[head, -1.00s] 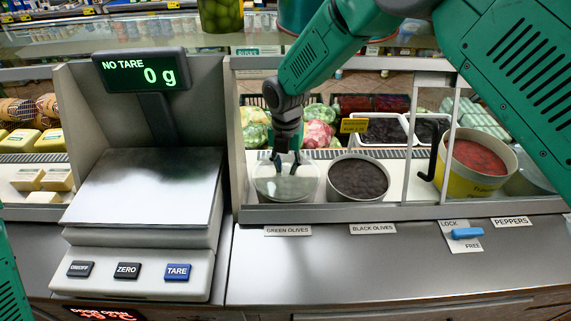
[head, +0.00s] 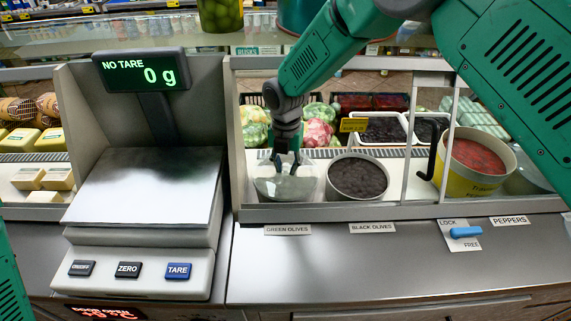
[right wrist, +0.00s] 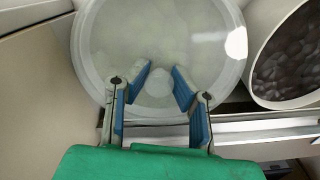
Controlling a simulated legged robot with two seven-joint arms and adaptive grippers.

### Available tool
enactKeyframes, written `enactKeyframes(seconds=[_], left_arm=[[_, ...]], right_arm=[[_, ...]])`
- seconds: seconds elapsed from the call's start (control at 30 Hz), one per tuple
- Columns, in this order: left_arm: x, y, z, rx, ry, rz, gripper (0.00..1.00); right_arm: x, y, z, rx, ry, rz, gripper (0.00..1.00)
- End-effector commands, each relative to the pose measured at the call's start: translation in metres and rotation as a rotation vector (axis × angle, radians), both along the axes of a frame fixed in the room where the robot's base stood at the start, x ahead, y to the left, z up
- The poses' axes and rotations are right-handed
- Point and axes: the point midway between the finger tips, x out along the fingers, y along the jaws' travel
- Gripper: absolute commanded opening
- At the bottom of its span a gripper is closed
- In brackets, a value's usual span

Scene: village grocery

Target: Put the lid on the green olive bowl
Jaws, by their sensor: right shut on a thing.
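My right gripper (head: 287,162) points down over the green olive bowl (head: 290,197), behind the "GREEN OLIVES" label. It is shut on the knob of a translucent, pale round lid (head: 300,183). In the right wrist view the fingers of this gripper (right wrist: 162,80) stand on both sides of the pale knob, and the lid (right wrist: 115,35) spreads out beyond them. The lid is at the bowl's mouth; I cannot tell whether its rim is fully seated all round. The olives are hidden or blurred under the lid. My left gripper is out of view.
The black olive bowl (head: 358,178) stands open close to the right. A dark upright handle (head: 434,150) and a yellow pepper tub (head: 478,160) are farther right. The scale (head: 150,190) stands left, beyond a side panel. The front counter (head: 380,270) is clear.

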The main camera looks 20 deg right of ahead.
Motion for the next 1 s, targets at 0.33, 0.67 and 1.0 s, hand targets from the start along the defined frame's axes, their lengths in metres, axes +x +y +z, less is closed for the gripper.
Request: enactKeyframes(seconds=[0.33, 0.67, 1.0], left_arm=[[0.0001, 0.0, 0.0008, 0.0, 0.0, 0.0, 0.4], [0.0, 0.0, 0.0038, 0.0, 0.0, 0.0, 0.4], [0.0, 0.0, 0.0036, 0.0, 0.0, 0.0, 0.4]], right_arm=[[0.0001, -0.0001, 0.0003, 0.0, 0.0, -0.001, 0.0], [0.0003, -0.0001, -0.0002, 0.0, 0.0, -0.001, 0.0], [0.0003, -0.0002, -0.0003, 0.0, 0.0, 0.0, 0.44]])
